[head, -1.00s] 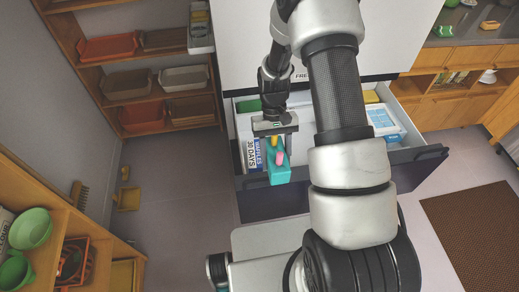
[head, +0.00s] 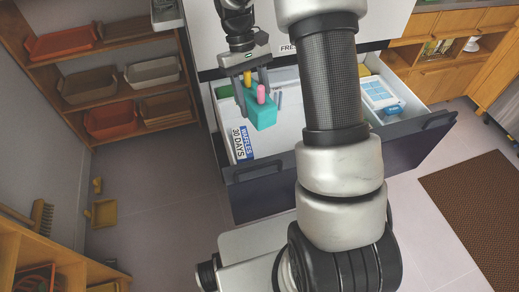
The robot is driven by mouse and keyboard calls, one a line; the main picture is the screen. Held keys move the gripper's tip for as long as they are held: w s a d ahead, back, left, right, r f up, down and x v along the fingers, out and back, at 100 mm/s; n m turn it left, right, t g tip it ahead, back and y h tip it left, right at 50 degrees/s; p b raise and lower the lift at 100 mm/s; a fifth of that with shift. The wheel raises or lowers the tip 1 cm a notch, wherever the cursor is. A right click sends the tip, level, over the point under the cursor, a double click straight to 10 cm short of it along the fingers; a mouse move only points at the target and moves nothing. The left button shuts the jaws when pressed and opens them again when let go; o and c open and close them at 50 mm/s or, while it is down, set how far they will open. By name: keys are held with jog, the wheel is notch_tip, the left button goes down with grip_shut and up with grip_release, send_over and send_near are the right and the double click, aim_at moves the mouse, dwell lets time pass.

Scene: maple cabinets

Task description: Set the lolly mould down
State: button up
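The lolly mould (head: 262,112) is a teal block with a yellow stick and a pink stick on top. In the head view it hangs in my gripper (head: 247,92), whose fingers reach down around its upper part. It appears to be over the open freezer drawer (head: 265,172), towards the drawer's left half. I cannot tell its exact height above the drawer's contents. The far finger's contact with the mould is partly hidden.
A waffles box (head: 242,143) stands at the drawer's front left. White and blue boxes (head: 379,92) lie in its right part. My arm hides the drawer's middle. Shelves with trays (head: 88,85) stand at left, and a brown mat (head: 485,205) lies at right.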

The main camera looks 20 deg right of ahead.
jog(key=w+d+f+n+t+h+p, duration=0.3)
jog(key=d+f+n, duration=0.2)
jog(key=d+n, duration=0.5)
jog(key=f+n+b, duration=0.1)
jog(key=f+b, duration=0.1)
jog(key=f, duration=0.4)
jog(key=a+f+n+b, duration=0.1)
jog(key=f+n+b, duration=0.1)
jog(key=f, duration=0.4)
jog(key=f+n+t+b, duration=0.1)
jog(key=f+n+b, duration=0.1)
jog(key=f+b, duration=0.2)
jog(key=shift+w+a+f, duration=0.2)
jog(key=shift+f, duration=0.35)
jog(key=shift+w+a+f, duration=0.15)
jog(key=shift+a+f, duration=0.05)
jog(key=shift+f, duration=0.3)
jog(key=shift+h, duration=0.3)
jog(key=shift+f+b, duration=0.5)
jog(key=shift+f, duration=1.5)
jog(key=shift+f, duration=0.2)
jog(key=o, duration=1.3)
